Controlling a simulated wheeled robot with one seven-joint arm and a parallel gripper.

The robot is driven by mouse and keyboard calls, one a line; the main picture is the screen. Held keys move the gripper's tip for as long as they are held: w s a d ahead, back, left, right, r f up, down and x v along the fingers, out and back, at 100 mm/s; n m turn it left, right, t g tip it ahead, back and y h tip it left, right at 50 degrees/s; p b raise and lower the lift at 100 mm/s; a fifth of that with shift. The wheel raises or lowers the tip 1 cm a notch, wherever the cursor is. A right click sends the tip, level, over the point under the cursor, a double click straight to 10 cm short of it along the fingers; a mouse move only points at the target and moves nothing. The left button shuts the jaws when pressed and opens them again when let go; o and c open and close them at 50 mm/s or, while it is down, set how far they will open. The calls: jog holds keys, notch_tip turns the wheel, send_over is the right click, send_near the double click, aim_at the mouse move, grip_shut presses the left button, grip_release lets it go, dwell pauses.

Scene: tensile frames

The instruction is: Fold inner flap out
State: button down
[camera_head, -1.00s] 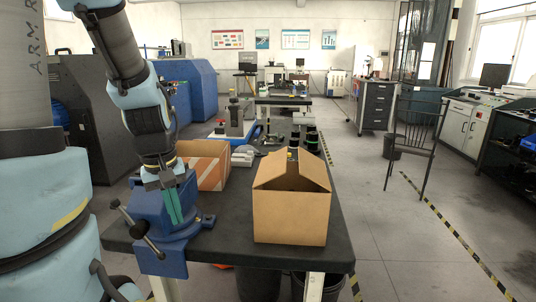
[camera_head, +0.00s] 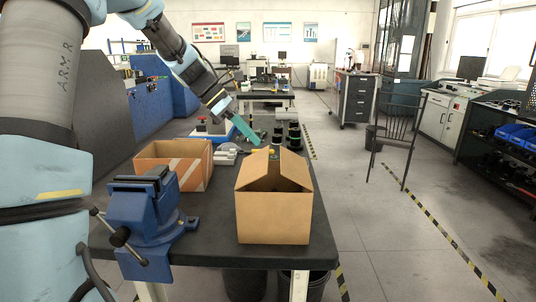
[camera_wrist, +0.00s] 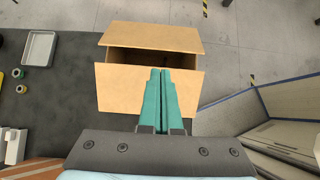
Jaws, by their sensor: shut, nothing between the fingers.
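A brown cardboard box (camera_head: 272,215) stands on the dark workbench at the front right. Two of its top flaps lean inward like a roof, with a dark gap between them. In the wrist view the box shows a far flap (camera_wrist: 155,36) and a near flap (camera_wrist: 120,88), with the dark opening between. My gripper (camera_head: 257,143) has green fingers and is shut and empty, above and just left of the box's far end. In the wrist view its fingertips (camera_wrist: 160,71) overlap the near flap. I cannot tell whether they touch it.
A blue vise (camera_head: 143,210) is clamped at the bench's near left. Black cylinders (camera_head: 293,135) and a grey tray (camera_wrist: 38,48) lie farther along the bench.

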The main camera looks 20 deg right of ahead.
aim_at(295, 166)
jog(key=p+x, duration=0.2)
jog(key=x, duration=0.7)
jog(key=shift+s+d+f, duration=0.15)
jog(key=shift+d+f, duration=0.05)
jog(key=shift+f, duration=0.1)
jog(key=shift+r, duration=0.2)
